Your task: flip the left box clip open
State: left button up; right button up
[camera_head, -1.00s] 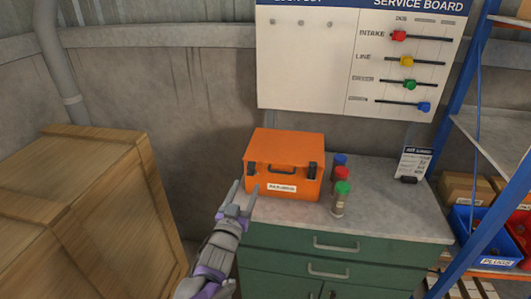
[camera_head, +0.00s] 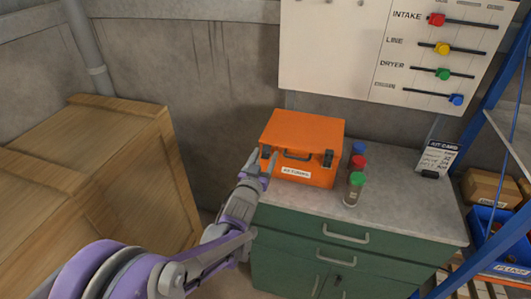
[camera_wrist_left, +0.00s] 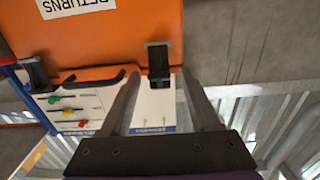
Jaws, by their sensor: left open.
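The orange box (camera_head: 303,135) stands on the counter with its lid down. Its front has a dark handle (camera_head: 297,156), a white label (camera_head: 296,171) and a dark right clip (camera_head: 328,158). The left clip (camera_wrist_left: 158,60) is a dark tab on the box edge in the left wrist view, looking closed. In the head view it is mostly behind my fingers. My left gripper (camera_head: 263,163) is open and empty at the box's front left corner. In the left wrist view its fingers (camera_wrist_left: 158,85) stand either side of the clip; I cannot tell whether they touch it.
Bottles with blue, red and green (camera_head: 356,180) caps stand just right of the box. A card (camera_head: 437,157) stands further right on the grey counter (camera_head: 400,200). A large wooden crate (camera_head: 90,180) is at the left, near my arm. The service board (camera_head: 335,50) hangs behind.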

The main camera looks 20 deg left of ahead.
pick_arm(q)
jog(key=shift+w, duration=0.55)
pick_arm(e)
jog(key=shift+r, duration=0.1)
pick_arm(q)
grip_shut()
